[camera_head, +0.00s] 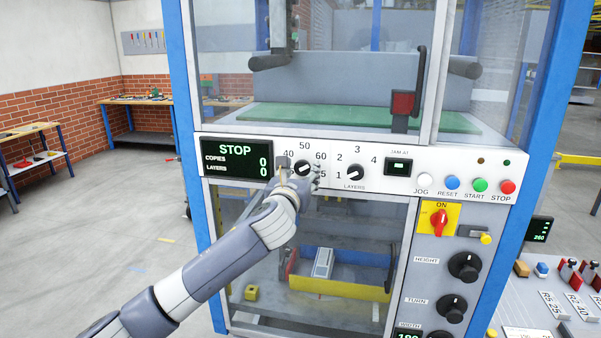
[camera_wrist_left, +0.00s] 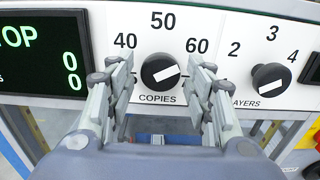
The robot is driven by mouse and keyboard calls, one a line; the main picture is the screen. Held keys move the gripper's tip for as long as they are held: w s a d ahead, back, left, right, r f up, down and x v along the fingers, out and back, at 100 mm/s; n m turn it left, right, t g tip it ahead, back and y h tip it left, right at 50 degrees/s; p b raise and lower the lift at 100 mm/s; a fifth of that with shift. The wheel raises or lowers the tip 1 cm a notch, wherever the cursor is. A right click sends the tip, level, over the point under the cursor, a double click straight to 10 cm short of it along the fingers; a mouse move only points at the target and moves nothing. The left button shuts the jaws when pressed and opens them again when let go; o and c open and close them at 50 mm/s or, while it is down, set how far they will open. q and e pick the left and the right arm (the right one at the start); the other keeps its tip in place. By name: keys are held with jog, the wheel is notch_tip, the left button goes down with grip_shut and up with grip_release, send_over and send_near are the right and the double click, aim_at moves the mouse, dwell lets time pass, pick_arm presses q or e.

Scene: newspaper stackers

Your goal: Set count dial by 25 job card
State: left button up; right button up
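The copies dial (camera_wrist_left: 161,72) is a black knob with a white pointer line slanting up to the right, with 40, 50 and 60 printed around it. In the head view the dial (camera_head: 302,167) is partly hidden by my left gripper (camera_head: 299,172). In the left wrist view the two fingers of my left gripper (camera_wrist_left: 160,82) stand open on either side of the dial, apart from it as far as I can see. Labels low on the dial are hidden. The display (camera_head: 237,158) reads STOP, copies 0, layers 0. My right gripper is out of view.
The layers dial (camera_head: 355,172) sits right of the copies dial. Jog, reset, start and stop buttons (camera_head: 480,184) line the panel's right. A red-and-yellow ON switch (camera_head: 438,222) sits below. Cards, one apparently marked 25 (camera_head: 553,304), lie on the grey surface at right.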

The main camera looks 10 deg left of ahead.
pick_arm(q)
jog(key=c, duration=0.6)
